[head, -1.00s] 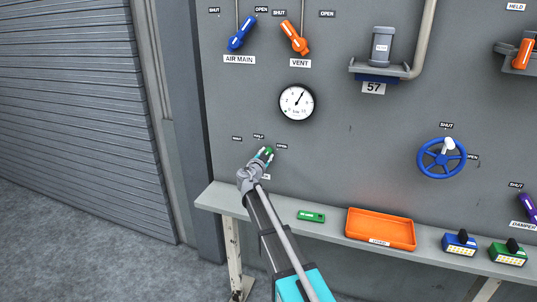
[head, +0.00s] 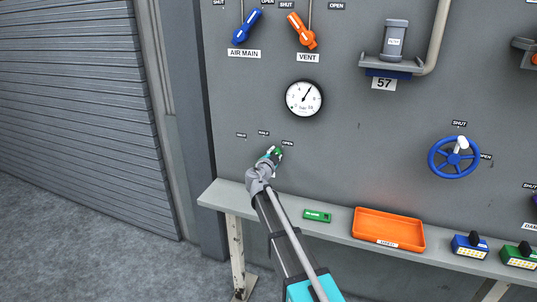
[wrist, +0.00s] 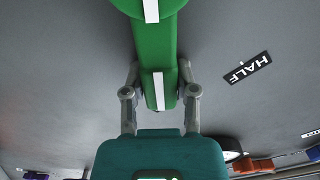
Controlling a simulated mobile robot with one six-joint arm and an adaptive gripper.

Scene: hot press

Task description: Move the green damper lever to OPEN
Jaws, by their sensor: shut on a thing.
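The green damper lever (head: 278,151) is on the grey wall panel at the end of my arm, just below and left of the OPEN label (head: 288,143). The HALF label (head: 263,132) is up and left of it. In the wrist view the green lever (wrist: 155,60) runs down from its round hub at the top, with white stripes on it. My gripper (wrist: 160,85) is shut on the lever's free end, one finger on each side. In the head view my gripper (head: 270,158) hides much of the lever and its lower part.
A shelf (head: 225,194) runs below, with a green tag (head: 317,215) and an orange tray (head: 388,229). A gauge (head: 304,98) and the blue AIR MAIN and orange VENT levers are above. A blue handwheel (head: 454,158) is to the right. The panel around my gripper is clear.

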